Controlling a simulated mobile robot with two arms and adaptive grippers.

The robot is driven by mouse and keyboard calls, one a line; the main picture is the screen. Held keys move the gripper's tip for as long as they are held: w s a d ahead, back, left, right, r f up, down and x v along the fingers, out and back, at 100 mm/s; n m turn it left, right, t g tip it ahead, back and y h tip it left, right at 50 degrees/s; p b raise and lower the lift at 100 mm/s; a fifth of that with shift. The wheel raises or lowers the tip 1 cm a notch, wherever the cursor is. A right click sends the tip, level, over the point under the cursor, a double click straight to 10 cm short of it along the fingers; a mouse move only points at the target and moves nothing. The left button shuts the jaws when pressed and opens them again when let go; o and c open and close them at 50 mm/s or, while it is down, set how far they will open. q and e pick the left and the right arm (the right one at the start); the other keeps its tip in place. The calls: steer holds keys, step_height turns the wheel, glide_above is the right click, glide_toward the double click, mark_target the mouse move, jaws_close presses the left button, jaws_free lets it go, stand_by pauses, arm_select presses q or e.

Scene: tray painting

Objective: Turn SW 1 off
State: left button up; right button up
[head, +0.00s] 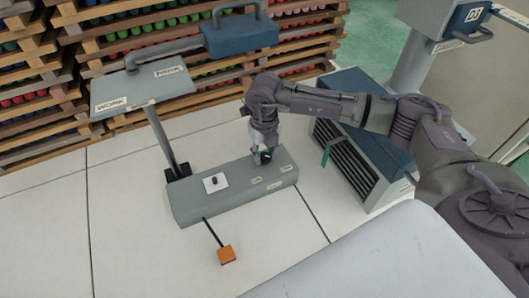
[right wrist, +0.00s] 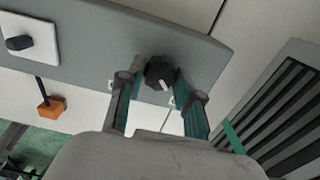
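A long grey switch box (head: 200,205) lies on the pale floor. Toward its left is a white plate with a black switch (head: 214,180), which also shows at the upper left of the right wrist view (right wrist: 20,43). A round black knob with a white mark (right wrist: 160,73) sits toward its other end. My right gripper (right wrist: 160,80) is around this knob. Its green-padded fingertips lie close against both sides and look shut on it. The small labels on the box are too small to read, so I cannot tell which control is SW 1. My left gripper is not in view.
An orange block (head: 226,255) on a thin rod sticks out in front of the box. A post carries a grey panel marked WORK (head: 150,88) behind it. A blue-topped, slatted unit (head: 350,160) stands to the right. Racks of coloured items (head: 130,40) line the back.

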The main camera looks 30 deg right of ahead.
mark_target(265, 155)
steer(key=o, duration=0.4)
step_height(265, 155, up, 12)
stand_by(0.5)
stand_by(0.4)
